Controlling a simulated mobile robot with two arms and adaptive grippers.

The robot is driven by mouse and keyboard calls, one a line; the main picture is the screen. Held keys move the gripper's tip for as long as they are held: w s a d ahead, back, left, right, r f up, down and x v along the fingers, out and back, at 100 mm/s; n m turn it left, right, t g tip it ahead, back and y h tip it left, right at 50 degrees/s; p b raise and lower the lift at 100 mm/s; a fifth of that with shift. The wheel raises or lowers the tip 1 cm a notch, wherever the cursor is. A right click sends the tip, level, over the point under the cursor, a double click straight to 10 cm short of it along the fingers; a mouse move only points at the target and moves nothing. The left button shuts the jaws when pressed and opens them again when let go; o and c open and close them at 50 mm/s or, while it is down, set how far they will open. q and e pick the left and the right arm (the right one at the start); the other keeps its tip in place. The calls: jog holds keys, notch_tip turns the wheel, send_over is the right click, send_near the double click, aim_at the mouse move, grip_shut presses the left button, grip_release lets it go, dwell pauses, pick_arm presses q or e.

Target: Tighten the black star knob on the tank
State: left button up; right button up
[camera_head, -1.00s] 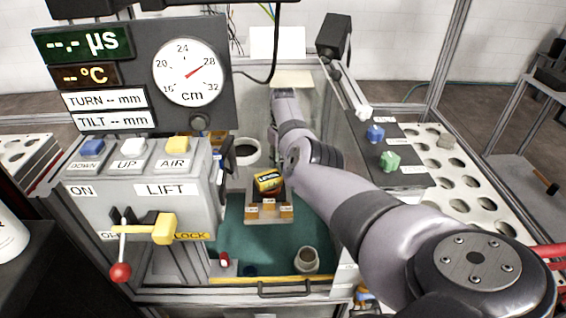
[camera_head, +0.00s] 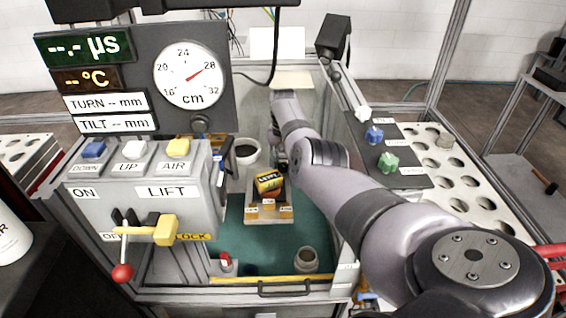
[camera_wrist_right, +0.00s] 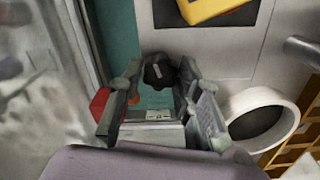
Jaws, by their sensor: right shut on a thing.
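The black star knob (camera_wrist_right: 158,74) shows in the right wrist view between the two fingers of my right gripper (camera_wrist_right: 160,66). The gripper is shut on it, with a finger on either side. In the head view, my right arm reaches into the tank (camera_head: 238,236), which has a green floor and clear walls. The arm hides the knob there, and most of the right gripper. My left gripper is in neither view.
A white cup-like vessel (camera_wrist_right: 262,118) stands beside the gripper and also shows in the head view (camera_head: 245,151). A yellow-and-black labelled object (camera_head: 269,183) sits on a small stand. The lift control box (camera_head: 150,190) with a red-tipped lever is left of the tank.

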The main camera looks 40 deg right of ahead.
jog(key=m, duration=0.5)
jog(key=shift+d+r+m, duration=0.1)
jog(key=shift+m, duration=0.3)
jog(key=m, duration=1)
jog(key=shift+m+p, duration=0.3)
jog(key=shift+m, duration=0.1)
jog(key=m, duration=0.4)
jog(key=shift+m, duration=0.4)
jog(key=o, duration=1.1)
jog(key=shift+o, duration=0.2)
